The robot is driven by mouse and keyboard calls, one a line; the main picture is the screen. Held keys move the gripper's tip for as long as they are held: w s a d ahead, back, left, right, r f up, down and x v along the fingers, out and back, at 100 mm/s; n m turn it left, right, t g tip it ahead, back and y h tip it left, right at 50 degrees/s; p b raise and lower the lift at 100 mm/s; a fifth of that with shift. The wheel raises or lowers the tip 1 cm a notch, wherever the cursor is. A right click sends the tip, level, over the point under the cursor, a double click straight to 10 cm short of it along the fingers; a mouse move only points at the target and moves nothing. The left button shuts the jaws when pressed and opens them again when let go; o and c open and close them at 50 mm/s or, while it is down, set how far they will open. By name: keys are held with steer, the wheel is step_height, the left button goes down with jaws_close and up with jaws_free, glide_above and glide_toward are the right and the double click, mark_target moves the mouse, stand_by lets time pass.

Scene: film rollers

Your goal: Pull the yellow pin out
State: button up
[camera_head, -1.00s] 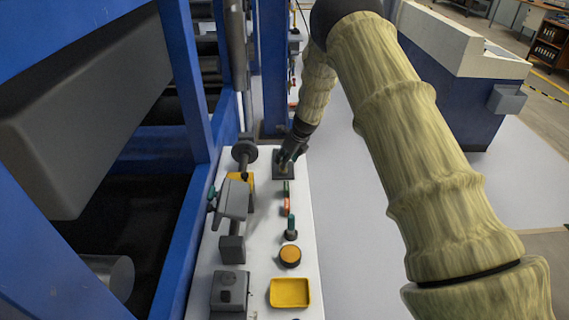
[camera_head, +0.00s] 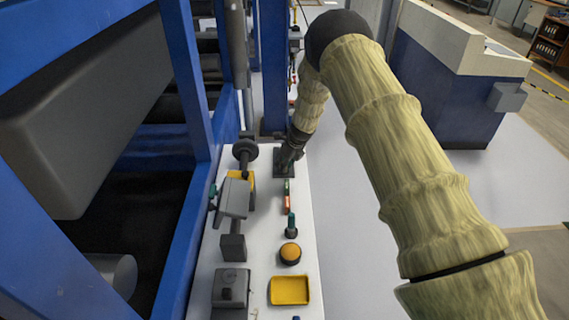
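My gripper (camera_head: 288,160) is small and dark at the far end of the white bench. It points down over a dark square plate (camera_head: 280,172) and hides part of it. I cannot make out a yellow pin for certain; it may be hidden by the gripper. The fingers are too small and dark to tell whether they are open or shut, or whether they hold anything.
The white bench (camera_head: 268,220) carries a red and green part (camera_head: 287,203), a green-topped peg (camera_head: 291,226), an orange round button (camera_head: 290,253), a yellow tray (camera_head: 289,291) and grey lever fixtures (camera_head: 234,200). A blue frame (camera_head: 190,80) stands left. White floor lies right.

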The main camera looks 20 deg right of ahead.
jaws_close()
steer(key=shift+r+p, duration=0.3)
steer(key=shift+r, duration=0.6)
steer(key=o, duration=0.7)
jaws_free()
steer(key=shift+r, duration=0.1)
steer(key=v, duration=1.1)
steer(key=shift+s+r, duration=0.25)
steer(key=shift+r, duration=0.05)
steer(key=shift+d+r, duration=0.1)
